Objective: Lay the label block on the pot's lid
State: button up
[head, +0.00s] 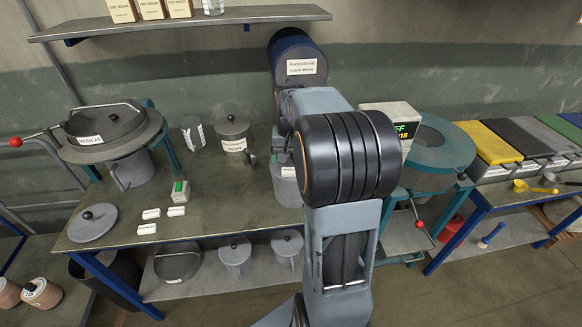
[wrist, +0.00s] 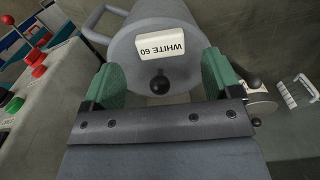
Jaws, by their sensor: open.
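In the wrist view a grey pot (wrist: 190,14) with a side handle stands below my gripper. Its flat grey lid (wrist: 127,60) has a black ball knob (wrist: 160,82). A white label block (wrist: 160,48) reading "WHITE 60" appears to lie flat on the lid, beside the knob and toward the far rim. My gripper (wrist: 160,75) is open, its green fingers apart on either side of the lid, with nothing held between them. In the head view my arm hides the gripper and block.
On the table (head: 215,198) lie several white label blocks (head: 151,213), a loose grey lid (head: 92,222) and a small green-and-white box (head: 180,192). Another lidded pot (head: 233,136) and a glass (head: 192,132) stand behind. A teal ring-topped stand (head: 436,145) is at right.

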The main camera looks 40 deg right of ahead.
aim_at(291, 171)
notch_tip(291, 171, up, 7)
jog(key=s+a+f+n+t, duration=0.2)
jog(key=s+a+n, duration=0.1)
jog(key=s+a, duration=0.3)
jog(key=s+a+f+n+t, duration=0.2)
jog(key=s+a, duration=0.4)
jog(key=a, duration=0.5)
jog(key=shift+s+a+f+n, duration=0.35)
jog(key=shift+f+n, duration=0.45)
jog(key=shift+n, duration=0.2)
